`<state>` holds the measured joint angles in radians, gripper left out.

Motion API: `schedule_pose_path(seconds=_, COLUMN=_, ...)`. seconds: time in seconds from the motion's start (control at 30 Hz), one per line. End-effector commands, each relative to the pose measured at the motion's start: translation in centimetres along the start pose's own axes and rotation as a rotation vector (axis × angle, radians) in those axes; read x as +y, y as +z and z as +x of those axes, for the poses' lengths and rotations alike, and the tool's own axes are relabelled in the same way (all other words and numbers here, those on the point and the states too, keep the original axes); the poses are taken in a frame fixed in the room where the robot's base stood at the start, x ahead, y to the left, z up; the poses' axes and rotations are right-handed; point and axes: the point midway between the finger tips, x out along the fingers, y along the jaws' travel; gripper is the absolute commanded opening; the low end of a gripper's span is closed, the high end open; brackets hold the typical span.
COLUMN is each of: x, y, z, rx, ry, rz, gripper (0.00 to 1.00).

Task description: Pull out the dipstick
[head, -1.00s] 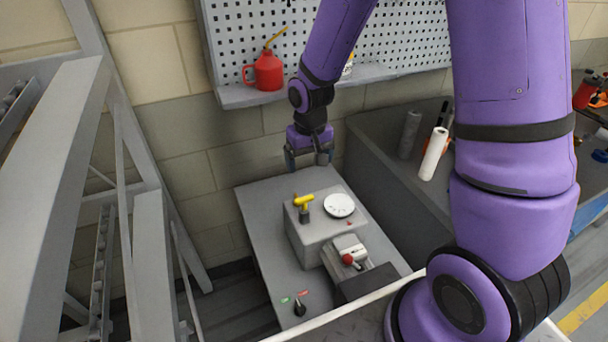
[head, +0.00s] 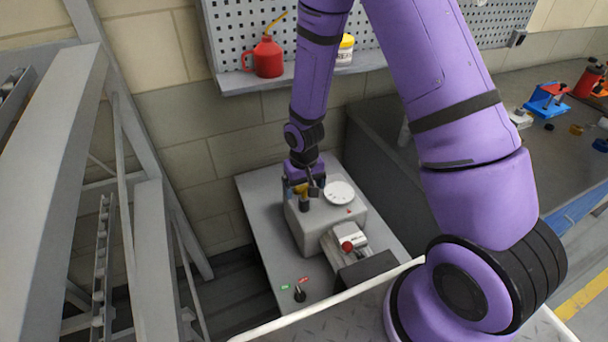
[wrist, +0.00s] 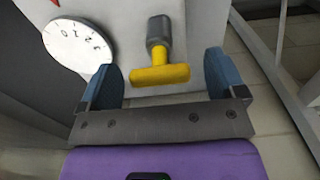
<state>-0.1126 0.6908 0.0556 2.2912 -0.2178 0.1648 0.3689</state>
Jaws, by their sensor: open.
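The dipstick has a yellow T-shaped handle (wrist: 160,75) and sits in a dark grey tube (wrist: 160,32) on top of the grey box (head: 318,232). In the wrist view the handle lies between the two blue fingers of my gripper (wrist: 164,82), with a gap on each side. My gripper is open and not touching the handle. In the head view my gripper (head: 304,190) is right over the handle and mostly hides it; a bit of yellow (head: 300,189) shows between the fingers. The rod of the dipstick is hidden.
A white dial (head: 339,192) is close to the right of my gripper. A red knob (head: 347,245) and a black selector switch (head: 299,294) are nearer the front. A shelf with a red oil can (head: 266,58) is on the wall behind.

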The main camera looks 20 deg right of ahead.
Motion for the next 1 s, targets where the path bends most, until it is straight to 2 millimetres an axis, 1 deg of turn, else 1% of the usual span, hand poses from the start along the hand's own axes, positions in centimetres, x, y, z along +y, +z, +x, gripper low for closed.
schedule_pose_path(seconds=0.03, x=0.0, y=0.0, z=0.6, rx=-0.002, ry=0.000, rz=0.000, gripper=0.89)
schedule_pose_path(seconds=0.1, x=0.0, y=0.0, z=1.3, rx=-0.001, ry=0.001, rz=0.001, gripper=0.89)
schedule_pose_path(seconds=0.2, x=0.1, y=0.0, z=1.9, rx=0.000, ry=0.001, rz=0.002, gripper=0.89)
schedule_pose_path(seconds=0.37, x=0.0, y=0.0, z=2.3, rx=0.001, ry=0.000, rz=0.002, gripper=0.89)
schedule_pose_path(seconds=0.57, x=0.0, y=0.0, z=2.3, rx=0.001, ry=0.000, rz=0.002, gripper=0.89)
schedule_pose_path(seconds=0.6, x=0.0, y=0.0, z=2.3, rx=0.001, ry=0.000, rz=0.002, gripper=0.85)
schedule_pose_path(seconds=0.67, x=0.0, y=0.0, z=2.3, rx=0.001, ry=0.000, rz=0.002, gripper=0.71)
schedule_pose_path(seconds=0.7, x=0.0, y=0.0, z=2.3, rx=0.001, ry=0.000, rz=0.002, gripper=0.62)
schedule_pose_path(seconds=0.77, x=0.0, y=0.0, z=2.3, rx=0.001, ry=0.000, rz=0.002, gripper=0.48)
schedule_pose_path(seconds=0.8, x=0.0, y=0.0, z=2.3, rx=0.001, ry=0.000, rz=0.002, gripper=0.39)
schedule_pose_path(seconds=0.83, x=0.0, y=0.0, z=2.3, rx=0.001, ry=0.000, rz=0.002, gripper=0.35)
schedule_pose_path(seconds=1.0, x=0.0, y=-0.1, z=2.2, rx=0.002, ry=0.000, rz=0.002, gripper=0.35)
